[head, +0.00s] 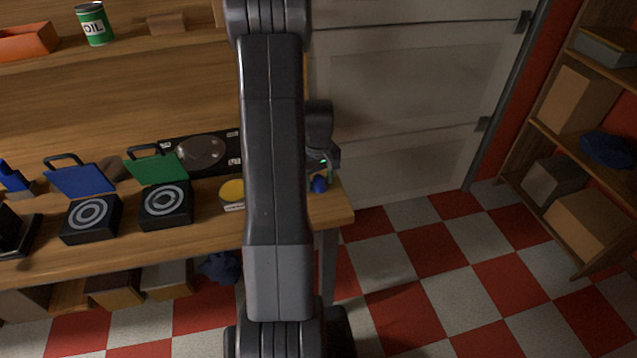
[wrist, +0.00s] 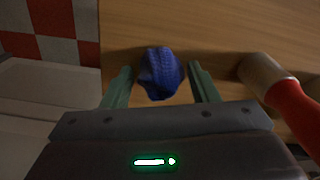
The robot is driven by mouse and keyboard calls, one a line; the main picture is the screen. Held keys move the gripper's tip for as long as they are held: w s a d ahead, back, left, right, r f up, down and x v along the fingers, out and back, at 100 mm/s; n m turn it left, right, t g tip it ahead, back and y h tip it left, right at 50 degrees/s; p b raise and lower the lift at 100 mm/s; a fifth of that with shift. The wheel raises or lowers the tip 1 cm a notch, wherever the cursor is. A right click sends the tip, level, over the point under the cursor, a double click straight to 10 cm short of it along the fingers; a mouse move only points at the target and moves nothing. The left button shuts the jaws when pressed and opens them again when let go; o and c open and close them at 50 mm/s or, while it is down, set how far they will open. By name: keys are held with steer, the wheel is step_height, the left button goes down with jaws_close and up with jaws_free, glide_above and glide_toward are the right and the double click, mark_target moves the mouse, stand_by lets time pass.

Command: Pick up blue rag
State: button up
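The blue rag (wrist: 160,74) is a small crumpled bundle on the wooden bench top, near its edge. In the wrist view it sits between the two green fingers of my gripper (wrist: 160,86), with a gap on each side. My gripper is open. In the head view the rag (head: 319,184) shows at the right end of the bench, just below my gripper (head: 326,170), and my arm hides much of the bench beside it. Whether the fingers are level with the rag is hard to tell.
A red-handled tool with a pale cylindrical head (wrist: 265,75) lies right of the gripper in the wrist view. A yellow round item (head: 232,192) and black boxes (head: 166,205) stand on the bench (head: 200,236). Another dark blue cloth (head: 219,267) lies below. A shelf (head: 548,130) stands right.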

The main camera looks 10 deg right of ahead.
mark_target(318, 176)
steer(key=shift+c, duration=0.4)
steer(key=shift+r, duration=0.25)
step_height(318, 176, up, 9)
steer(key=shift+r+b, duration=0.2)
steer(key=shift+b, duration=0.15)
steer(key=w+a+f+m, duration=0.1)
steer(key=a, duration=0.3)
steer(key=w+a+f+m, duration=0.1)
steer(key=w+a+f, duration=0.1)
steer(key=a, duration=0.3)
steer(key=w+a+f+m, duration=0.1)
steer(key=a+f, duration=0.1)
steer(key=a, duration=0.3)
steer(key=shift+w+a, duration=0.1)
steer(key=shift+w, duration=0.25)
steer(key=shift+a+r, duration=0.15)
steer(key=shift+a, duration=0.1)
step_height(318, 176, up, 14)
steer(key=p, duration=0.7)
step_height(318, 176, down, 15)
steer(key=b, duration=0.7)
steer(key=shift+r, duration=0.15)
steer(key=shift+d+r, duration=0.1)
